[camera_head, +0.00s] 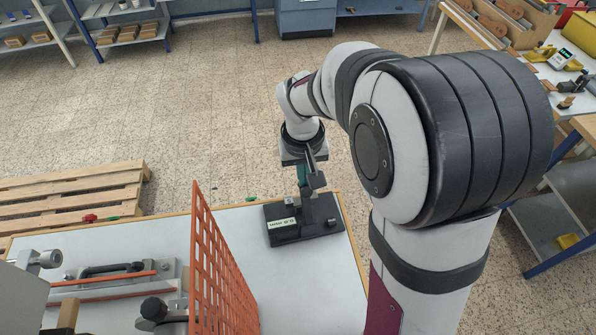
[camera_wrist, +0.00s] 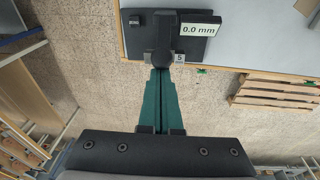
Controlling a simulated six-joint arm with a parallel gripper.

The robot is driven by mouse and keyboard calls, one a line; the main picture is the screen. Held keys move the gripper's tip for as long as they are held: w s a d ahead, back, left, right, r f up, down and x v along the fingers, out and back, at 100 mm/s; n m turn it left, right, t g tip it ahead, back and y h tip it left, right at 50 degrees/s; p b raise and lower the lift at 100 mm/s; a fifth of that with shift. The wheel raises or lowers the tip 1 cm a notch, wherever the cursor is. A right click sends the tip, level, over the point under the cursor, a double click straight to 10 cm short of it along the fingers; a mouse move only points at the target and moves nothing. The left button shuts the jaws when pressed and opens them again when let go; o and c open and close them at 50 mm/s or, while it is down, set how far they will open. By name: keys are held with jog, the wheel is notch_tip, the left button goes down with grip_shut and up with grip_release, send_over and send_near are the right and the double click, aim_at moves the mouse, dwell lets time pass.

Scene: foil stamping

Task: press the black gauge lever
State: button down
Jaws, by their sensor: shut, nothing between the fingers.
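The gauge has a black base plate (camera_head: 281,232) and an upright black post, and stands on the white table. In the wrist view, the black base (camera_wrist: 137,38) carries a display (camera_wrist: 199,30) reading "0.0 mm" and a small tag (camera_wrist: 179,58) marked 5. My gripper (camera_wrist: 160,72) has green fingers, shut together and empty. Their tips are at the near edge of the gauge's dark upper part (camera_wrist: 165,40); I cannot tell whether they touch it. In the head view, my gripper (camera_head: 302,182) points down beside the post. The lever cannot be clearly told apart from the gauge's other black parts.
An orange mesh panel (camera_head: 215,265) stands upright left of the gauge. Beyond it is a metal fixture (camera_head: 120,282) with orange strips. The white table (camera_head: 337,285) is bare in front of the gauge. Wooden pallets (camera_head: 75,188) lie on the floor at left.

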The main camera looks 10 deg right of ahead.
jog(key=shift+s+d+r, duration=0.1)
jog(key=shift+s+r, duration=0.05)
jog(key=shift+s, duration=1)
jog(key=shift+s+r, duration=0.1)
jog(key=shift+s, duration=1)
jog(key=w, duration=0.4)
jog(key=shift+w+d+f, duration=0.1)
jog(key=s+r, duration=0.6)
jog(key=r, duration=0.2)
jog(key=shift+r, duration=0.1)
